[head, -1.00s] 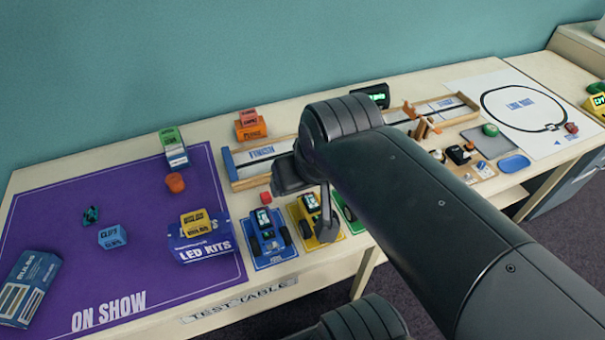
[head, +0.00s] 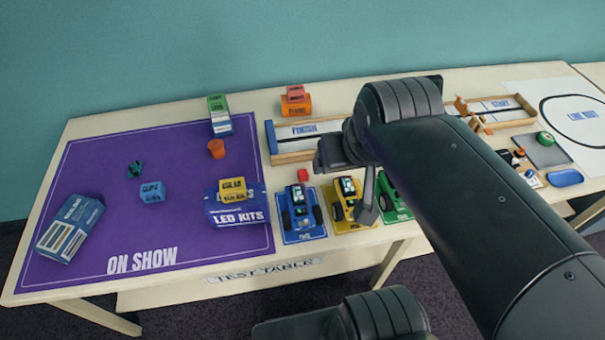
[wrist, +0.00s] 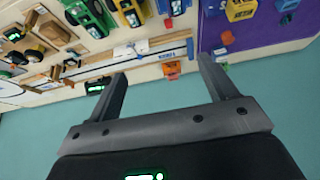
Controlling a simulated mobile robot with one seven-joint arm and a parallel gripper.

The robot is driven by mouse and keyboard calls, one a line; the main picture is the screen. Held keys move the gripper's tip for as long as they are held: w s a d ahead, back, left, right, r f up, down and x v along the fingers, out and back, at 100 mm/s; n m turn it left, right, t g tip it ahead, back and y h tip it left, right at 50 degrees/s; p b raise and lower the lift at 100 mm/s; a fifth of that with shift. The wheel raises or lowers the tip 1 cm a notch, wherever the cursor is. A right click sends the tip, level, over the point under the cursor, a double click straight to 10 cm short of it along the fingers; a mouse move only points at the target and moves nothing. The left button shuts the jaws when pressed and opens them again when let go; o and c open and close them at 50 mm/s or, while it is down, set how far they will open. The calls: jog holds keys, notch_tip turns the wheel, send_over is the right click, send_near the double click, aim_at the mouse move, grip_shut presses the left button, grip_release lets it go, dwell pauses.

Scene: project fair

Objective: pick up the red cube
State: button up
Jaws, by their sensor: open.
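The small red cube (head: 303,175) sits on the bare table just behind the blue toy car (head: 301,212), in front of the wooden track. It also shows near the top of the wrist view (wrist: 168,22). My gripper (wrist: 162,73) is open, and nothing is between its fingers. In the head view my gripper hangs above the table over the yellow car, right of the cube. My arm hides part of the table and track there.
A yellow car (head: 349,205) and a green car (head: 392,199) stand right of the blue car. The wooden track (head: 293,158) runs behind. Left, a purple mat (head: 100,190) holds an LED kits box (head: 237,212) and an orange cylinder (head: 216,148).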

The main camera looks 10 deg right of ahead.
jog(key=shift+c, duration=0.5)
jog(key=c, duration=0.5)
jog(key=shift+o, duration=0.2)
jog(key=n+g, duration=0.1)
send_over(303, 173)
jog(key=s+d, duration=0.1)
jog(key=s, duration=0.2)
notch_tip(303, 173, down, 30)
jog(key=shift+w+r, duration=0.1)
jog(key=shift+r, duration=0.1)
jog(key=shift+a+x, duration=0.25)
jog(key=shift+x, duration=1.1)
jog(key=shift+a+x, duration=0.2)
jog(key=shift+x, duration=1.1)
